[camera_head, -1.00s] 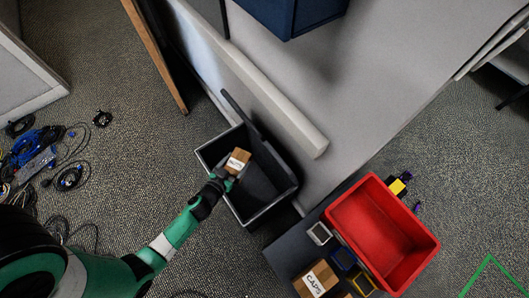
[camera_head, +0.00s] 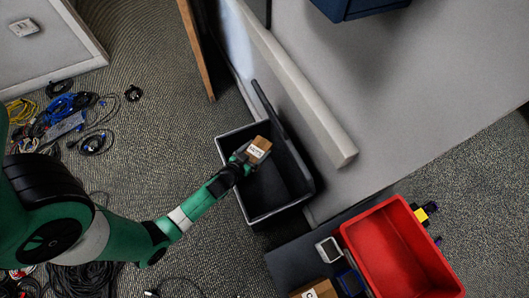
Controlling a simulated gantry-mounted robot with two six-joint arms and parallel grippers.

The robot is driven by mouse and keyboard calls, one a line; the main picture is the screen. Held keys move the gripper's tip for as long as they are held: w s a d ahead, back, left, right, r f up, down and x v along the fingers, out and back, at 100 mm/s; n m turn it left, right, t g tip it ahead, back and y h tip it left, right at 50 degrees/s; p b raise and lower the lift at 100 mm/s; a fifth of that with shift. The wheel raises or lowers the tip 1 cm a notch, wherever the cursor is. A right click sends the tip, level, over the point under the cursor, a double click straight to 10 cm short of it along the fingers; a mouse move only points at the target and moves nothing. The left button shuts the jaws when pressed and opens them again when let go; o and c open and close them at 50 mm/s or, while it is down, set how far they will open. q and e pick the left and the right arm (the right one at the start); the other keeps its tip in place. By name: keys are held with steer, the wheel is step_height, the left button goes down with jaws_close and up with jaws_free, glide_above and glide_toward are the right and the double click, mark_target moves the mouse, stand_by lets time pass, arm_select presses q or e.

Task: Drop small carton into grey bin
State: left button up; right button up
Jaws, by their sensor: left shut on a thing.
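The small carton (camera_head: 259,149) is a brown box with a white label. My left gripper (camera_head: 245,156) is shut on it, and the fingers are partly hidden by the carton. It is held over the upper part of the grey bin (camera_head: 281,212), within the rim as seen from above. The bin is dark inside with a lighter grey rim and stands on the carpet. Its floor shows bare below the carton. How high the carton is above the bin floor is hard to tell. My right gripper is out of view.
A red bin (camera_head: 400,250) stands on a dark surface at lower right. A labelled box (camera_head: 314,290) is cut off at the bottom edge. A grey partition (camera_head: 300,90) rises behind the grey bin. Coiled cables (camera_head: 70,120) lie on the carpet at left.

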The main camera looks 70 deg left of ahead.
arm_select(q)
step_height(320, 180, down, 3)
steer(key=shift+f+b, duration=0.15)
steer(key=shift+b, duration=0.95)
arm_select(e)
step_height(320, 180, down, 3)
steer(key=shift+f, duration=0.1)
arm_select(q)
steer(key=o, duration=1.2)
steer(key=shift+s+d, duration=0.15)
steer(key=shift+s, duration=0.05)
steer(key=v, duration=1.1)
